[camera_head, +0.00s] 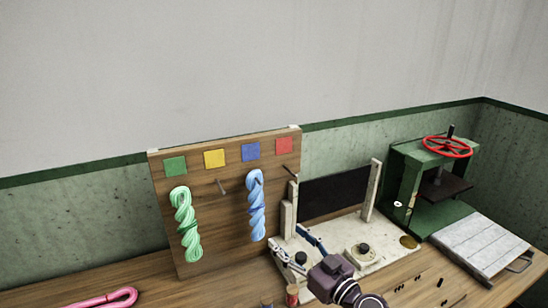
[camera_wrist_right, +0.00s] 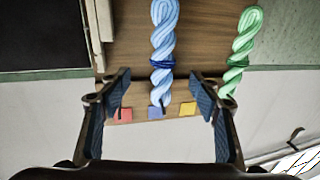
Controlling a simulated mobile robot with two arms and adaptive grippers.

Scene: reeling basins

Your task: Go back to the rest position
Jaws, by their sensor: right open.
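My right gripper (camera_head: 298,248) is open and empty in the head view, in front of the reeling stand and right of the blue skein. In the right wrist view its two fingers (camera_wrist_right: 160,105) stand wide apart, with the board beyond them. A blue twisted skein (camera_head: 256,205) hangs on the wooden board under the blue square; the wrist view shows it upside down (camera_wrist_right: 162,45), apart from the fingers. A green twisted skein (camera_head: 186,225) hangs under the green square. My left gripper is not in view.
The wooden board (camera_head: 215,235) has bare pegs under its yellow and red squares. A pale stand with a black panel (camera_head: 335,194) is beside it. A green press (camera_head: 405,170) with a red wheel and a slatted tray (camera_head: 482,245) are at right. A pink skein (camera_head: 105,299) lies at lower left.

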